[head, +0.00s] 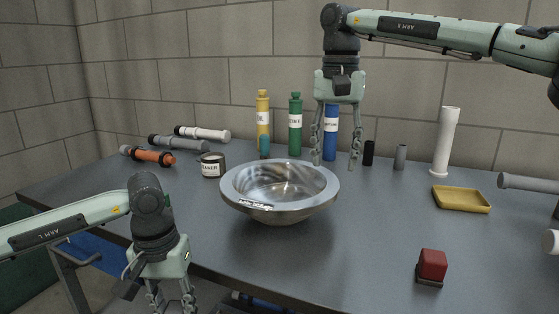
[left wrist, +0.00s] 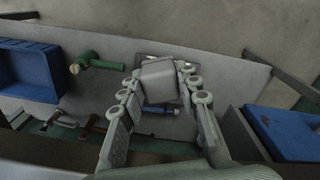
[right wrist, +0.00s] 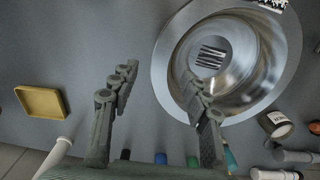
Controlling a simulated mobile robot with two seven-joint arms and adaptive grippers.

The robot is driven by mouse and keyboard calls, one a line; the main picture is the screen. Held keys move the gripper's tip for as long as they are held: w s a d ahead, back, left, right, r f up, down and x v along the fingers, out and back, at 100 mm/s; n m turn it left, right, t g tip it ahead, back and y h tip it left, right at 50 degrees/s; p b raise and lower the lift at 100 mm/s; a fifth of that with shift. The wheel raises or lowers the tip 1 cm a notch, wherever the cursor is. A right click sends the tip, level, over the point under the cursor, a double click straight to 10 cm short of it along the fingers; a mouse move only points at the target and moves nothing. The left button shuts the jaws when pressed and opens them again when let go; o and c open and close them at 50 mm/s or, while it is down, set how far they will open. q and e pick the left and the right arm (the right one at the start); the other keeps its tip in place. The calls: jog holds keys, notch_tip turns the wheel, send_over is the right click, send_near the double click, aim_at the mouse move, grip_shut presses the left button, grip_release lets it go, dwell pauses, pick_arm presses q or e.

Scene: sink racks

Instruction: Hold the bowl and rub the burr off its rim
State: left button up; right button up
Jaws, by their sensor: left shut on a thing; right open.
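The shiny metal bowl (head: 300,188) stands on the dark worktop in the head view. A jagged pale and dark patch (head: 256,205), which looks like the burr, is on its near-left rim; it also shows at the top of the right wrist view (right wrist: 264,3). My right gripper (head: 335,160) is open and empty, pointing down near the bowl's far right rim. My left gripper (head: 172,304) is low at the worktop's front edge, its fingertips cut off there. In the left wrist view it is shut on a grey block (left wrist: 158,80).
A red block (head: 432,264) on a dark base lies front right, a yellow tray (head: 461,198) behind it. Bottles, including a yellow one (head: 263,120), stand along the back. The worktop between bowl and red block is clear.

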aim_at(332, 189)
pick_arm(q)
jog(key=shift+f+b, duration=0.85)
pick_arm(e)
notch_tip(332, 189, down, 8)
jog(key=shift+f, duration=0.15)
jog(key=c, duration=0.9)
